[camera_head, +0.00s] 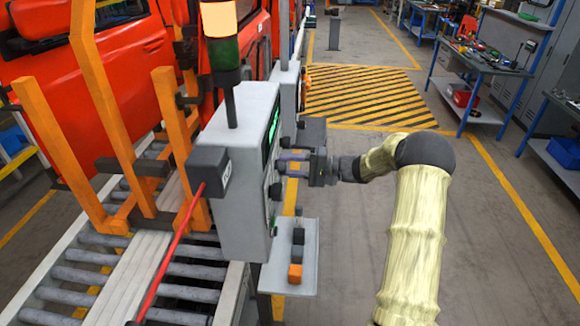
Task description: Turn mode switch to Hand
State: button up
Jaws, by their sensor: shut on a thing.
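A grey control box (237,170) stands at the left, with its front panel facing right and seen very obliquely. A green-lit display (272,130) is high on that panel. My gripper (281,164) reaches in from the right, its two fingers level and pointing left at the panel below the display. The fingers are shut on a small control at the panel face, which I take to be the mode switch. The fingers hide it, and its setting and labels cannot be read. A dark round knob (275,191) shows just below the fingers.
A small shelf (302,262) with black, grey and orange blocks juts out below the panel. A signal light (221,40) stands on the box. A roller conveyor (75,270) and red door (95,80) are left. The floor at right is clear up to the workbenches (487,55).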

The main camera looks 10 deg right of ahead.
jog(key=shift+a+m+p, duration=0.1)
jog(key=shift+m+p, duration=0.6)
jog(key=shift+m, duration=7)
jog(key=o, duration=1)
jog(key=shift+w+a+f, duration=0.1)
jog(key=shift+w, duration=0.05)
jog(key=shift+d, duration=0.2)
